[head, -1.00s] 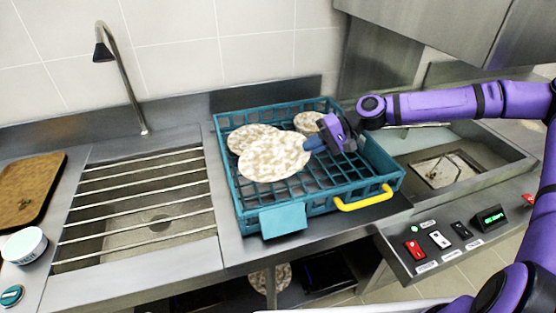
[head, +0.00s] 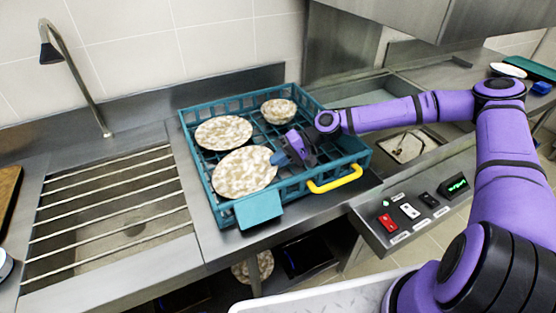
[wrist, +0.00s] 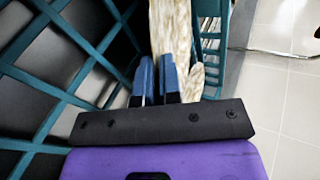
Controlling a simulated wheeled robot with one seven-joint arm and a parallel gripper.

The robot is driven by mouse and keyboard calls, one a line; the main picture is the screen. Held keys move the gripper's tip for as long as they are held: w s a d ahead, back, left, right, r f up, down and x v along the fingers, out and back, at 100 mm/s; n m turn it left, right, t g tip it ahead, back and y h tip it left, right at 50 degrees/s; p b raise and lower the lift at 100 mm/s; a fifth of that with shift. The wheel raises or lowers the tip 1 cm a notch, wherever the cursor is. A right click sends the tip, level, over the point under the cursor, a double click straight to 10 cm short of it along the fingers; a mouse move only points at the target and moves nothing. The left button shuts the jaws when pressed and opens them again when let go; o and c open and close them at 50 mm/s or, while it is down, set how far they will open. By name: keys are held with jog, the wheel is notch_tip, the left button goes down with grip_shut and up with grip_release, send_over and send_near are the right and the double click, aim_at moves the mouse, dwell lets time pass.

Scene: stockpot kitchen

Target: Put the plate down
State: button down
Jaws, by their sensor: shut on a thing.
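My gripper (head: 279,159) is shut on the right edge of a speckled cream plate (head: 244,173). The plate is over the front left of a teal crate (head: 256,210). In the wrist view the blue fingertips (wrist: 156,76) pinch the plate (wrist: 172,28), seen nearly edge-on, beside the crate's wall (wrist: 209,30). I cannot tell whether the plate touches the crate's floor. A second speckled plate (head: 223,132) lies in the crate behind it, and a small speckled dish (head: 279,111) is at the back.
The crate has a yellow handle (head: 335,179) at the front right. A barred sink (head: 110,220) is to the left, with a tap (head: 75,75) behind. A switch panel (head: 410,208) is to the right. Another speckled plate (head: 257,266) shows below the counter.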

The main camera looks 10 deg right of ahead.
jog(key=c, duration=1.3)
grip_release()
jog(key=v, duration=1.2)
